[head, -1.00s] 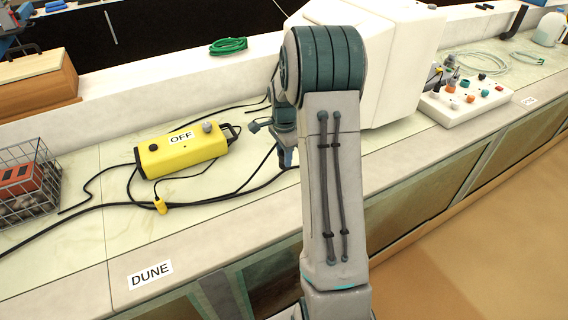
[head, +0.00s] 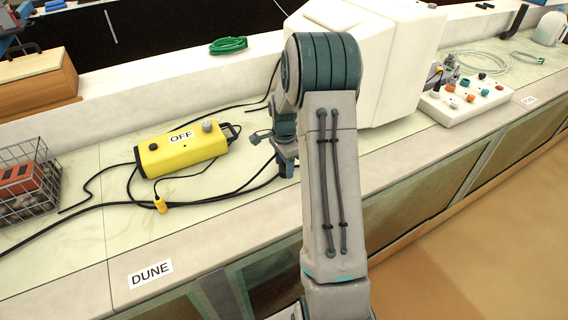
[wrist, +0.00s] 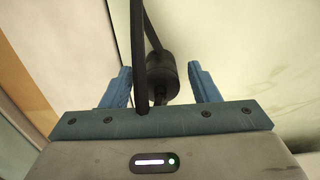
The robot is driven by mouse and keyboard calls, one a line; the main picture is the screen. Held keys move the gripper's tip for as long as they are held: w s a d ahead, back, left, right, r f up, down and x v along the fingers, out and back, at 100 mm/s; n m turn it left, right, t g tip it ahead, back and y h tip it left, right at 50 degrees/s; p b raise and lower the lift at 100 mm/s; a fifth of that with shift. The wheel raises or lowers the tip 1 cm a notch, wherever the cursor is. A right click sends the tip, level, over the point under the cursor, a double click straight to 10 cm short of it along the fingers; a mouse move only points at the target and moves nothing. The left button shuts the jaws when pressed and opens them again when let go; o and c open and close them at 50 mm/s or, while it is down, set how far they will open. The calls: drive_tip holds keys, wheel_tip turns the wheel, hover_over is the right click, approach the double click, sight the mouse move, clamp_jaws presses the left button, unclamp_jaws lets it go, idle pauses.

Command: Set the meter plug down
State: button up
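In the wrist view a black cylindrical plug (wrist: 157,78), which I take to be the meter plug, sits between the two blue fingers of my gripper (wrist: 160,68). A visible gap shows on each side, so the fingers are open around it and not pressing on it. Its black cable runs up past it. In the head view my gripper (head: 286,168) points down low over the pale counter (head: 225,235), partly behind my arm. The plug itself cannot be made out there; whether it touches the counter is not clear.
A yellow box marked OFF (head: 180,153) lies left of my gripper, with black cables and a small yellow connector (head: 161,205) around it. A wire basket (head: 30,180) stands far left. A white housing (head: 395,60) and white socket board (head: 465,100) stand right.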

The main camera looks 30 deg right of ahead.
drive_tip(key=shift+r, duration=0.1)
wheel_tip(320, 180, up, 11)
drive_tip(key=s+a+r+n+t, duration=0.1)
drive_tip(key=s+a+r+n, duration=0.7)
drive_tip(key=s+a, duration=0.15)
drive_tip(key=s+a+n, duration=0.3)
drive_tip(key=s+n, duration=0.1)
drive_tip(key=s, duration=0.4)
drive_tip(key=s+a+n+t, duration=0.1)
drive_tip(key=s+a+n, duration=0.2)
drive_tip(key=s+n, duration=0.2)
drive_tip(key=s, duration=0.2)
drive_tip(key=shift+s+a+f+t, duration=0.15)
drive_tip(key=shift+s+f+t, duration=0.15)
drive_tip(key=shift+s, duration=0.05)
idle(0.8)
